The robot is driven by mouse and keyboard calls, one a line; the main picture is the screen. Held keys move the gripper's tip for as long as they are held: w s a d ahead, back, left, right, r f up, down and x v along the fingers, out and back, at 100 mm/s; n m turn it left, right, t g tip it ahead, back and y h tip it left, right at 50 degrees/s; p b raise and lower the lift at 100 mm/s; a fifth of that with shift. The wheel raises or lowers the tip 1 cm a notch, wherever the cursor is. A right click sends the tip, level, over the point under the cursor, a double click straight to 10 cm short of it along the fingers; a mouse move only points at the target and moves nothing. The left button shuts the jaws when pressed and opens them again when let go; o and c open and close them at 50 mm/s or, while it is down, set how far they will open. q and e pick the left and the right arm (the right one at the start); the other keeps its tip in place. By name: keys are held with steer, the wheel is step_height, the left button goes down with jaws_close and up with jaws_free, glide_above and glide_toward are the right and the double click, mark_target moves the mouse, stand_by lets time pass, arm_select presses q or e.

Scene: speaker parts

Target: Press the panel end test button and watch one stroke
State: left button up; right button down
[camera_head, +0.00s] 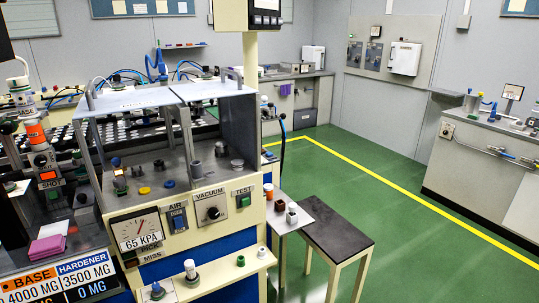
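The front panel of the machine (160,235) faces me in the lower left. The green test button (245,201) sits at the panel's right end under a TEST label. Above the panel, the machine's deck (170,178) carries grey metal cylinders and small coloured buttons under a clear-topped guard. Neither of my grippers shows.
A narrow ledge (220,272) below the panel holds small knobs. A dark-topped stool (337,235) and a small side table (312,212) stand to the right. A BASE and HARDENER display (60,284) is lower left. Green floor (350,160) is open beyond a yellow line.

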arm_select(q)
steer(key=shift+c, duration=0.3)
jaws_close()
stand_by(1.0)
